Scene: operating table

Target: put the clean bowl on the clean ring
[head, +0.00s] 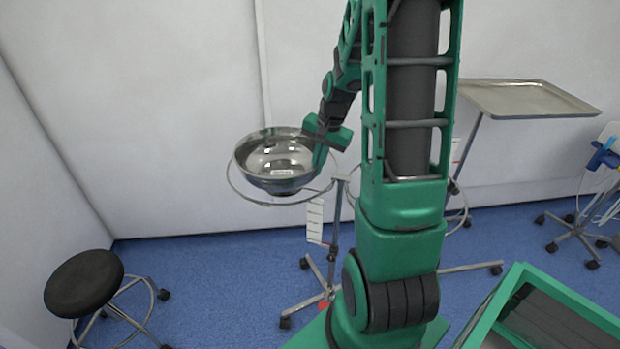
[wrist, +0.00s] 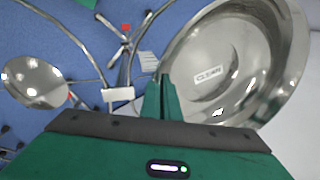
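The clean bowl (head: 280,160) is a shiny steel bowl, roughly level at the left stand ring (head: 256,203). Its CLEAN label shows in the wrist view, where the bowl (wrist: 245,55) fills the right side. My gripper (head: 320,160) is at the bowl's right rim. In the wrist view its fingers (wrist: 162,98) are close together with the rim between them. The ring's wire shows outside the bowl's front and left; I cannot tell whether the bowl touches it. The far part of the ring is hidden behind the bowl.
A second steel bowl (wrist: 35,80) shows at the left of the wrist view. A black stool (head: 84,283) stands at the lower left. A tray stand (head: 530,98) is at the right. The stand's wheeled base is on the blue floor below the ring.

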